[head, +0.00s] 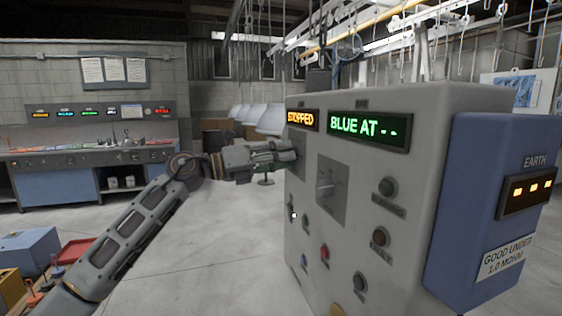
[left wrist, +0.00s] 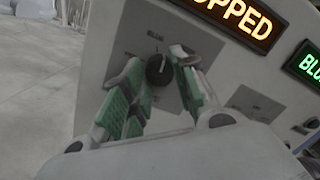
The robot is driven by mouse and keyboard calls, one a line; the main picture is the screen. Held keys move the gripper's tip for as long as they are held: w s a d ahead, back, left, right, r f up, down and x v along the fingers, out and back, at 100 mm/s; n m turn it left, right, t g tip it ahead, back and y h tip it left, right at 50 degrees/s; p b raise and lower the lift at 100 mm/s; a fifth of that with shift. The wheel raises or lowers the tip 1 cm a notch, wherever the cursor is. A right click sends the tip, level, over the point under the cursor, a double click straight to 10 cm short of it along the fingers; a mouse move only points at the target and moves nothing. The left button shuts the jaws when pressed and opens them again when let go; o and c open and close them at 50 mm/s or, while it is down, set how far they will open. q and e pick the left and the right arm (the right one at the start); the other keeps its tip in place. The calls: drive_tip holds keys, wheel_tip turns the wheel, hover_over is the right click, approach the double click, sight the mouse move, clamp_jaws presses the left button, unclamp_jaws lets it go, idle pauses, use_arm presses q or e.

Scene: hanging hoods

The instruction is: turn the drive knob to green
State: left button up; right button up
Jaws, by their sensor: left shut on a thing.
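The drive knob (left wrist: 158,72) is a dark round knob with a pale pointer mark, on a grey square plate with the word BLUE above it. My left gripper (left wrist: 157,62) has its green-padded fingers on either side of the knob, shut on it. In the head view my left gripper (head: 292,150) reaches the left edge of the grey cabinet (head: 400,140), below the amber STOPPED display (head: 302,120), and hides the knob there. The pointer lies roughly towards BLUE. I see no green label. My right gripper is not in view.
A green display (head: 368,128) reads BLUE AT --. A second knob (head: 325,188) sits on its own plate to the right, with several push buttons around and below. A blue EARTH box (head: 495,200) stands on the right. Open floor lies left of the cabinet.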

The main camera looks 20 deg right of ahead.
use_arm(q)
drive_tip(key=shift+w+f+m+g+b, duration=0.15)
drive_tip(key=shift+m+g+b, duration=0.4)
drive_tip(key=shift+m, duration=1.45)
drive_tip(key=shift+s+f+m+g+b, duration=0.15)
drive_tip(key=shift+m+b, duration=0.65)
drive_tip(key=shift+m, duration=1.2)
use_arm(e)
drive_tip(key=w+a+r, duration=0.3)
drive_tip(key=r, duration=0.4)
use_arm(q)
drive_tip(key=shift+w, duration=0.1)
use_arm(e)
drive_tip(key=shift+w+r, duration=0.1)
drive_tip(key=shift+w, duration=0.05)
use_arm(q)
drive_tip(key=o, duration=1)
drive_tip(key=shift+r, duration=0.1)
drive_tip(key=shift+o, duration=0.2)
drive_tip(key=a, duration=1.2)
drive_tip(key=shift+f, duration=0.4)
drive_tip(key=shift+w, duration=0.1)
